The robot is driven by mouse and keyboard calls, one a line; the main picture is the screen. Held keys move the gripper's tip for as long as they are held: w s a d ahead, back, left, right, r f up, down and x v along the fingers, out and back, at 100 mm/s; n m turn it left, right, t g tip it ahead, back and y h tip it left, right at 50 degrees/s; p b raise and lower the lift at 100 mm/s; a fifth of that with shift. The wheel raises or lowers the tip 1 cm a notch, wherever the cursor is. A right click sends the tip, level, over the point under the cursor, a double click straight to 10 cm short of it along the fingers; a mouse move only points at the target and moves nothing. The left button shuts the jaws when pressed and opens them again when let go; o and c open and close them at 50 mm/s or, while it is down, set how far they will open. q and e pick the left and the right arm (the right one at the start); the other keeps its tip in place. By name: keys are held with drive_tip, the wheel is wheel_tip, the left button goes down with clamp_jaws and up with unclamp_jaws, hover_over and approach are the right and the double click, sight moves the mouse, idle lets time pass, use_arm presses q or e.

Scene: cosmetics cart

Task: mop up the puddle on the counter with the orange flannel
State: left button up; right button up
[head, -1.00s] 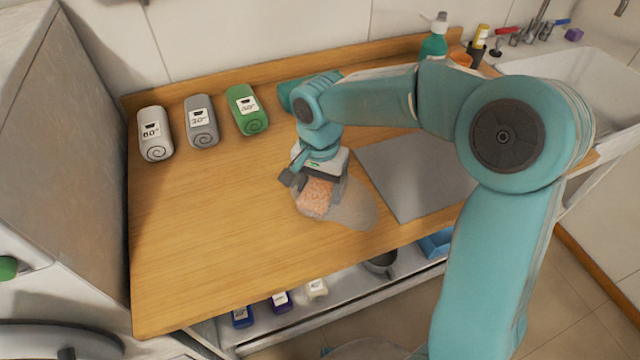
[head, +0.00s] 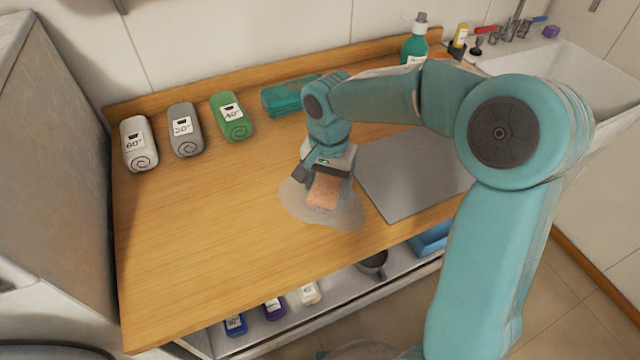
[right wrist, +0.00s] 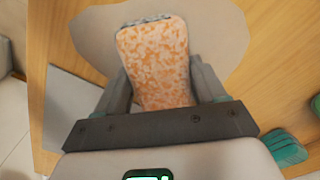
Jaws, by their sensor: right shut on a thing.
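The orange flannel (head: 324,191) is a small mottled orange-and-white pad. My right gripper (head: 325,178) is shut on it and holds it over the puddle; I cannot tell whether it presses on the counter. In the right wrist view the flannel (right wrist: 158,62) sits between the two fingers of my right gripper (right wrist: 165,88). The puddle (head: 347,214) is a greyish, irregular patch on the wooden counter (head: 200,240), and it shows around the flannel on both sides. It also spreads behind the flannel in the right wrist view (right wrist: 222,35). My left gripper is not in view.
A grey board (head: 410,180) lies right of the puddle.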

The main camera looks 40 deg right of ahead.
drive_tip(key=shift+s+d, duration=0.15)
drive_tip(key=shift+d, duration=0.55)
drive_tip(key=shift+w+a+f, duration=0.1)
drive_tip(key=shift+w+a, duration=0.1)
drive_tip(key=shift+a, duration=0.55)
drive_tip(key=shift+w+a, duration=0.15)
drive_tip(key=shift+a, duration=0.6)
drive_tip(key=shift+w+a, duration=0.2)
drive_tip(key=shift+a, duration=0.55)
drive_tip(key=shift+w+a, duration=0.2)
drive_tip(key=shift+a, duration=0.5)
wheel_tip(320, 180, up, 8)
drive_tip(key=p, duration=0.6)
drive_tip(key=shift+s, duration=0.1)
wheel_tip(320, 180, down, 7)
drive_tip(key=b, duration=0.5)
drive_tip(key=shift+b, duration=0.35)
drive_tip(key=shift+f+b, duration=0.45)
drive_tip(key=shift+f, duration=0.05)
drive_tip(key=shift+d, duration=0.1)
